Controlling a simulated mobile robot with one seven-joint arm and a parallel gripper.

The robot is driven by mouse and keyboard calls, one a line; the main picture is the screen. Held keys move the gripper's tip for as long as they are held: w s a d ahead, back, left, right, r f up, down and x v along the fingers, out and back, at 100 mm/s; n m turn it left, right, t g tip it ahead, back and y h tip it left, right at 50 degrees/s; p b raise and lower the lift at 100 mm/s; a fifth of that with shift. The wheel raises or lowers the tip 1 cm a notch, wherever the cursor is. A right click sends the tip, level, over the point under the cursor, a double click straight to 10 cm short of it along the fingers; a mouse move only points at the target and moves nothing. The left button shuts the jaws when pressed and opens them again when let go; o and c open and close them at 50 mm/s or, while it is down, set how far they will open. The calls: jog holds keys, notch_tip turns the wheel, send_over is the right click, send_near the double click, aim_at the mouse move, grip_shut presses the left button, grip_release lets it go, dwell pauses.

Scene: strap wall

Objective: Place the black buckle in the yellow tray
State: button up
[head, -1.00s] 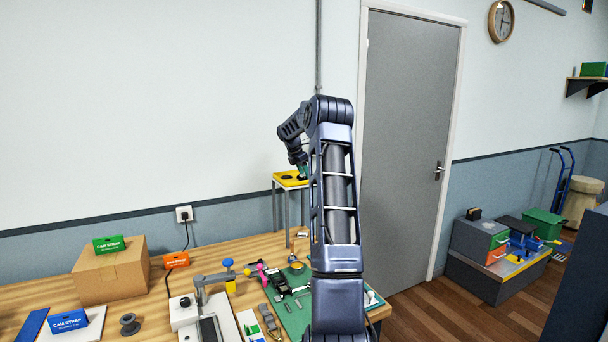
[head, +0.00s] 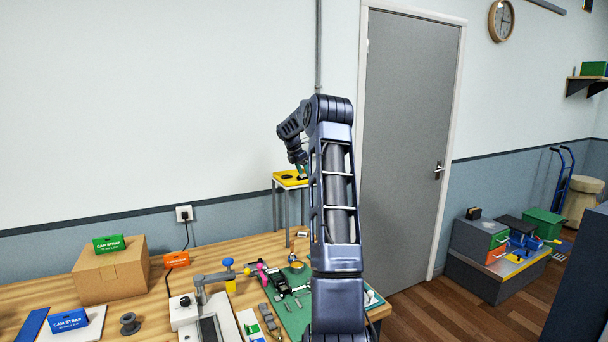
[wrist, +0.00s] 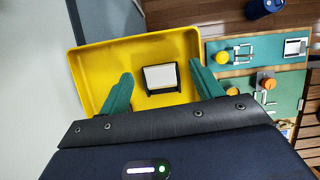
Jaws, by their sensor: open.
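The black buckle (wrist: 160,78), a dark frame around a pale centre, lies inside the yellow tray (wrist: 95,65) in the wrist view. My gripper (wrist: 161,73) is open, its two green fingers on either side of the buckle with a visible gap on each side. The height of the fingertips above the tray floor is hard to judge. In the head view the yellow tray (head: 281,177) sits on a small stand beyond the bench, with my gripper (head: 303,172) over its right part, partly hidden by my arm. A small dark shape shows in the tray there.
The wooden bench (head: 222,262) holds a cardboard box (head: 110,272), a clamp-like fixture (head: 205,300) and a green mat (head: 296,318) with several small parts. A grey wall stands close to the tray's left side in the wrist view. A door (head: 405,150) is to the right.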

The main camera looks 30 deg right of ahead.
jog(key=v, duration=1.1)
jog(key=s+a+r+m+t+y, duration=0.1)
jog(key=s+a+r+m, duration=0.25)
jog(key=s+a, duration=0.7)
jog(key=s+a+r+m+t, duration=0.1)
jog(key=s+a+r+m, duration=0.25)
jog(key=s+a, duration=0.65)
jog(key=s+a+f+m+t+y, duration=0.1)
jog(key=s+f+m, duration=0.3)
jog(key=s, duration=0.7)
jog(key=s+a+f+m+y, duration=0.1)
jog(key=s+f+m, duration=0.3)
jog(key=s, duration=0.7)
jog(key=s+a+f+m+t+y, duration=0.1)
jog(key=s+a+f+m, duration=0.2)
jog(key=s+f, duration=0.3)
jog(key=s, duration=0.5)
jog(key=shift+a+f+m+t, duration=0.3)
jog(key=shift+f+m, duration=0.1)
